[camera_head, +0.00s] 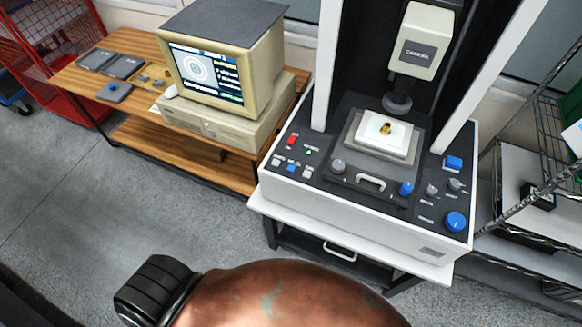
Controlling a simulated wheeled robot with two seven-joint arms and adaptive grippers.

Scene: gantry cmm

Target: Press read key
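The measuring machine (350,225) stands right of centre, with a dark sloped control panel along its front. On the panel's left part is a small group of keys: a red key (292,140), a green key (309,152), a blue key (291,168) and two pale keys, one of them (276,162) at the left end and the other (307,173) at the right end. Their labels are too small to read, so I cannot tell which one is the read key. Neither of my grippers shows in the head view, and nothing touches the keys.
A camera head (420,40) hangs above a pale stage plate (384,136) with a small brass part (386,129). Blue knobs (456,221) sit at the panel's right. A computer monitor (222,65) stands on a wooden desk (130,42). Wire shelving (545,120) stands right.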

